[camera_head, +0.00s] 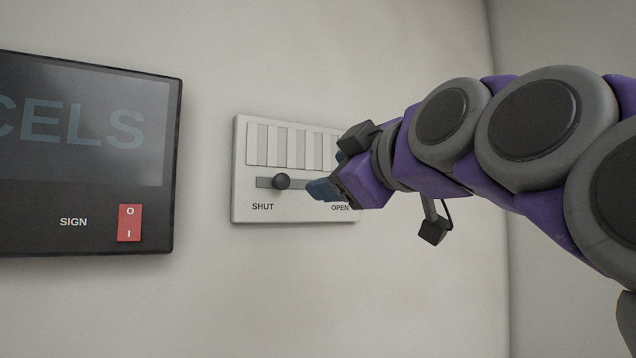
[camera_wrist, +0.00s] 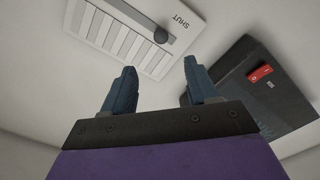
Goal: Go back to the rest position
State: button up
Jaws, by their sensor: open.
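My gripper (camera_head: 330,175) is at the end of my purple and grey arm, in front of the right part of a white wall panel (camera_head: 245,200). In the wrist view its two blue fingers (camera_wrist: 155,88) are spread apart with nothing between them. The panel has a row of vertical slats and a slider with a dark round knob (camera_head: 282,181). The knob stands left of the slot's middle, nearer the SHUT label. The knob also shows in the wrist view (camera_wrist: 160,36), beyond the fingers and apart from them. My gripper hides the slot's right end.
A dark sign box (camera_head: 90,190) with the letters CELS showing and a red rocker switch (camera_head: 130,223) is on the wall at left. A wall corner (camera_head: 497,60) is at right, behind my arm. The wall below the panel is bare.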

notch_tip(320, 180, down, 43)
jog(key=s+m+g+h+b, duration=0.3)
jog(key=m+g+h+b, duration=0.1)
jog(key=m+g+b, duration=0.4)
jog(key=s+d+f+m+g+h+b, duration=0.1)
jog(key=s+d+f+m+g, duration=0.1)
jog(key=s+f, duration=0.6)
jog(key=s+d+f+m+g+h+b, duration=0.1)
jog(key=s+f+g, duration=0.3)
jog(key=s+f, duration=0.4)
jog(key=s+d+f+m+g+h+b, duration=0.1)
jog(key=s+d+f+g, duration=0.3)
jog(key=s+f, duration=0.4)
notch_tip(320, 180, down, 7)
jog(key=shift+s+f+m+b, duration=0.2)
jog(key=shift+s+m+b, duration=0.2)
jog(key=shift+m+b, duration=0.4)
